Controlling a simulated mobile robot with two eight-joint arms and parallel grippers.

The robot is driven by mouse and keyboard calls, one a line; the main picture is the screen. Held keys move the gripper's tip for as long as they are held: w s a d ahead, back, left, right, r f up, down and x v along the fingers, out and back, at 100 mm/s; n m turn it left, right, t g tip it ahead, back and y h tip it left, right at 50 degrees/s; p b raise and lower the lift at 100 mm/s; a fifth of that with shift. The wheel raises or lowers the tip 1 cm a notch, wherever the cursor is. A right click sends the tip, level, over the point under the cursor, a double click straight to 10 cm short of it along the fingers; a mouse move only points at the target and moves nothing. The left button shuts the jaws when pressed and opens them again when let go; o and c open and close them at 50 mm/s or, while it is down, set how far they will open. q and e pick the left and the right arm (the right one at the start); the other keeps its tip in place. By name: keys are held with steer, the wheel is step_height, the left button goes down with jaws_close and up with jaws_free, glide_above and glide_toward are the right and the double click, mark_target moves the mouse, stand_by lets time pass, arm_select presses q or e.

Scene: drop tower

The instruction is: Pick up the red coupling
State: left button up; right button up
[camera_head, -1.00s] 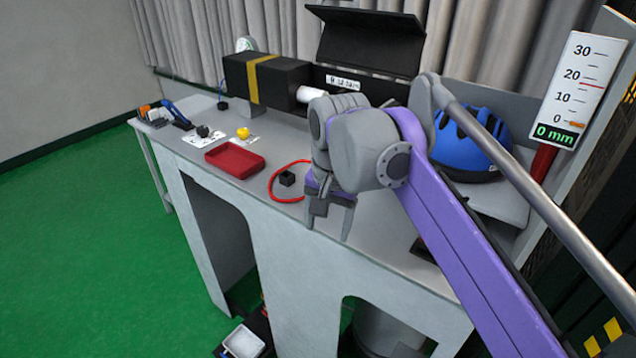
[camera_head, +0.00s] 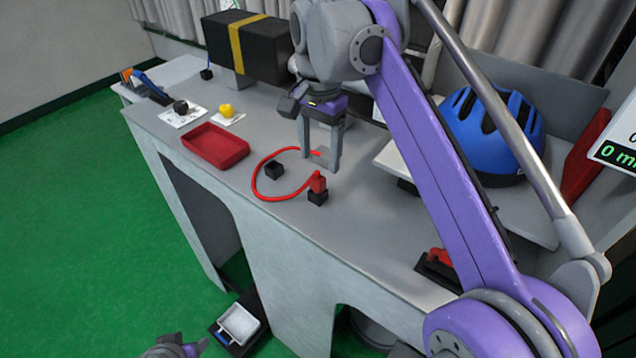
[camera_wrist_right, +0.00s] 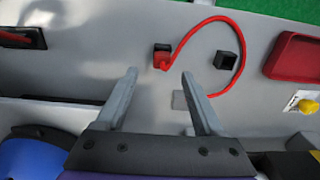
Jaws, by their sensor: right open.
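The red coupling (camera_head: 318,183) sits at the end of a red hose (camera_head: 262,170), on a small black block (camera_head: 317,198) on the grey bench. It also shows in the right wrist view (camera_wrist_right: 162,61), just beyond the fingertips. My right gripper (camera_head: 320,162) is open and empty above the bench, behind the coupling in the head view. In its wrist view the two fingers (camera_wrist_right: 159,73) are wide apart. A grey part at the bottom edge of the head view looks like my left gripper (camera_head: 176,347); its fingers are not clear.
An empty black socket block (camera_head: 275,171) stands inside the hose loop. A red tray (camera_head: 216,147) lies to the left. Another red part (camera_head: 440,257) on a black base is at the front right. A blue helmet (camera_head: 490,135) and a long black box (camera_head: 250,46) stand behind.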

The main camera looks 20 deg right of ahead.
mark_target(318, 177)
steer(key=shift+s+f, duration=0.3)
steer(key=shift+f, duration=0.55)
steer(key=f, duration=0.2)
steer(key=w+f, duration=0.1)
steer(key=f, duration=0.1)
steer(key=shift+a+f+b, duration=0.1)
steer(key=shift+f+b, duration=0.15)
steer(key=shift+b, duration=0.05)
steer(key=shift+s+f, duration=0.15)
steer(key=shift+f, duration=0.2)
arm_select(q)
steer(key=shift+s+f, duration=0.3)
steer(key=shift+f, duration=0.25)
